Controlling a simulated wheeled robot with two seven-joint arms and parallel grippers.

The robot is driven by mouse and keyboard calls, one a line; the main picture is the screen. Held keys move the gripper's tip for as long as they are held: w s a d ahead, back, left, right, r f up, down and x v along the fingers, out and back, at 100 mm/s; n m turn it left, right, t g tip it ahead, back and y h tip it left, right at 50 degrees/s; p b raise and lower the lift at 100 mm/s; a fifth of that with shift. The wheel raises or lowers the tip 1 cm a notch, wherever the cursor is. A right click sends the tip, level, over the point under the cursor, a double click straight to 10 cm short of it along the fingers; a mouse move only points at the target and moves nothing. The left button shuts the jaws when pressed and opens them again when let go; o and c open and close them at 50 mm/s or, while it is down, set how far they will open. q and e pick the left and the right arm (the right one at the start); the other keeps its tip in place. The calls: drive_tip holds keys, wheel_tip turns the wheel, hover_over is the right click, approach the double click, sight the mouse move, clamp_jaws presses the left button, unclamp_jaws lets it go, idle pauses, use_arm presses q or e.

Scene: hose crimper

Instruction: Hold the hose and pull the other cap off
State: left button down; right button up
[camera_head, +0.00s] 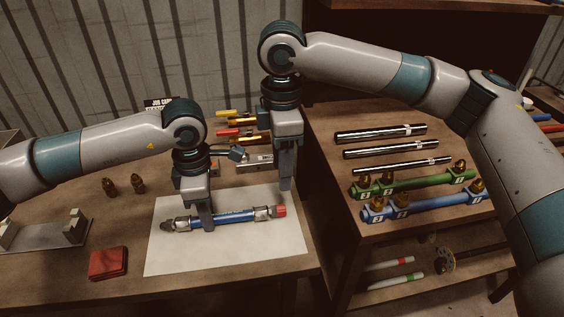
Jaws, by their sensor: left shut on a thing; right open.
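A blue hose (236,218) with metal end fittings lies across the white sheet (180,257) on the bench. A red cap (280,210) sits on its right end.
A red square block (108,263) lies left of the sheet. Brass fittings (124,185) and a metal bracket (45,236) stand further left. Coloured-handled tools (240,136) lie behind the grippers.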

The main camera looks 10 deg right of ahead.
sight(282, 206)
wheel_tip(282, 206, down, 11)
drive_tip(key=shift+f, duration=0.15)
idle(0.4)
drive_tip(key=c, duration=1.1)
